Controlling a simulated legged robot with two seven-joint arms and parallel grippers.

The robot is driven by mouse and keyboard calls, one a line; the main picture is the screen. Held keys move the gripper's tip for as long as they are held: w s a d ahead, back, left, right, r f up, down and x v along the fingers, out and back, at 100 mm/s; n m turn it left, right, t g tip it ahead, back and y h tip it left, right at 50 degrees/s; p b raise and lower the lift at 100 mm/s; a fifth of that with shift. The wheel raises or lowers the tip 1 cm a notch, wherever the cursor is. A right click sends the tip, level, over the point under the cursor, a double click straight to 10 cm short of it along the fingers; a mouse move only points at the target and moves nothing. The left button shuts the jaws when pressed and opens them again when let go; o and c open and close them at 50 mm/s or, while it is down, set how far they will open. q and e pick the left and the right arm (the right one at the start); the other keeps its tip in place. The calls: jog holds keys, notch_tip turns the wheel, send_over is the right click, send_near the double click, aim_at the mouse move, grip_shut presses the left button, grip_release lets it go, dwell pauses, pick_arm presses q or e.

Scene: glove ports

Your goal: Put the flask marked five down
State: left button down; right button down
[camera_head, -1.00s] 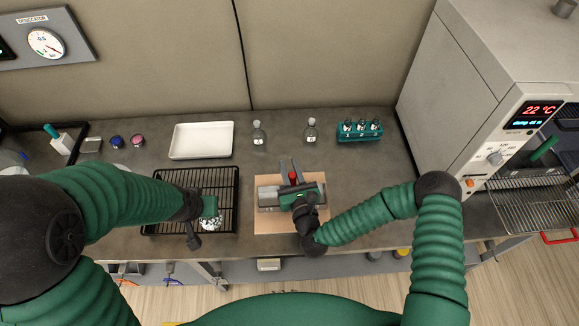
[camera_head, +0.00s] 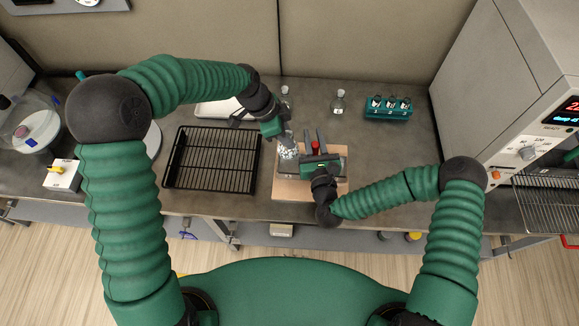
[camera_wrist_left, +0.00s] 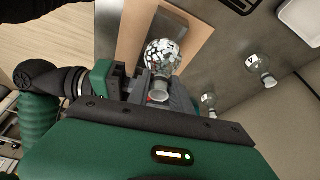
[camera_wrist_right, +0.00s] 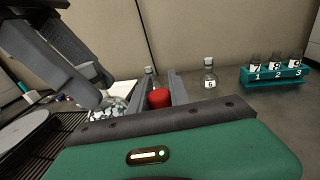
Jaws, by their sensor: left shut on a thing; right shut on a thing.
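A round flask with a black-and-white mottled body (camera_head: 287,151) is held in my left gripper (camera_head: 283,138). It also shows in the left wrist view (camera_wrist_left: 162,57), with its neck between the jaws; no number is readable on it. The flask hangs over the left part of the brown board (camera_head: 290,188), close to my right gripper (camera_head: 315,138). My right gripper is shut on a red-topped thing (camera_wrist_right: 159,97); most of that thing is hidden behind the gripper. I cannot tell whether the flask touches the board.
A clear flask marked 6 (camera_wrist_right: 209,77) stands at the back, with another clear flask (camera_head: 286,97) to its left. An empty black wire rack (camera_head: 211,160) lies left of the board. An oven (camera_head: 530,130) stands right.

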aim_at(289, 154)
pick_arm(q)
notch_tip(289, 154, down, 10)
jog(key=shift+w+d+r, duration=0.1)
jog(key=shift+d+r, duration=0.05)
jog(key=c, duration=1.2)
grip_release()
jog(key=shift+o, duration=0.2)
